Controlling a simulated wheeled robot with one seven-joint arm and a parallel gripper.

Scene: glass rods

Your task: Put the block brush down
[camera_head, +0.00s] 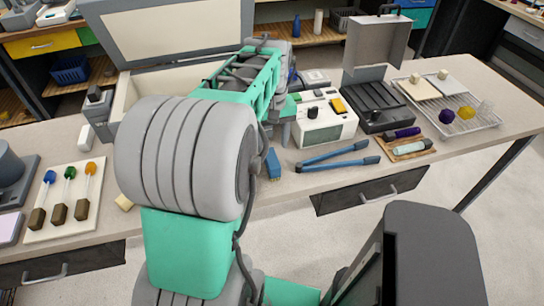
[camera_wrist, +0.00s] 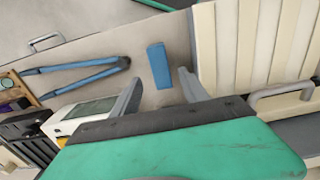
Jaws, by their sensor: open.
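The block brush (camera_head: 273,163) is a small blue block with pale bristles at its lower end in the head view. It sits near the front edge of the long bench (camera_head: 340,182), left of the blue-handled tongs. In the wrist view the blue block brush (camera_wrist: 158,66) shows against the bench top, just beyond and between my fingertips. My gripper (camera_wrist: 157,84) is open, with a gap on both sides of the brush, and it holds nothing. In the head view my arm hides most of my gripper.
Blue-handled tongs (camera_head: 337,159) lie right of the brush. A white box with a knob (camera_head: 322,122) stands behind them. A dark open case (camera_head: 378,108) and a wire rack (camera_head: 470,122) are farther right. A board with colored rods (camera_head: 64,200) is at left.

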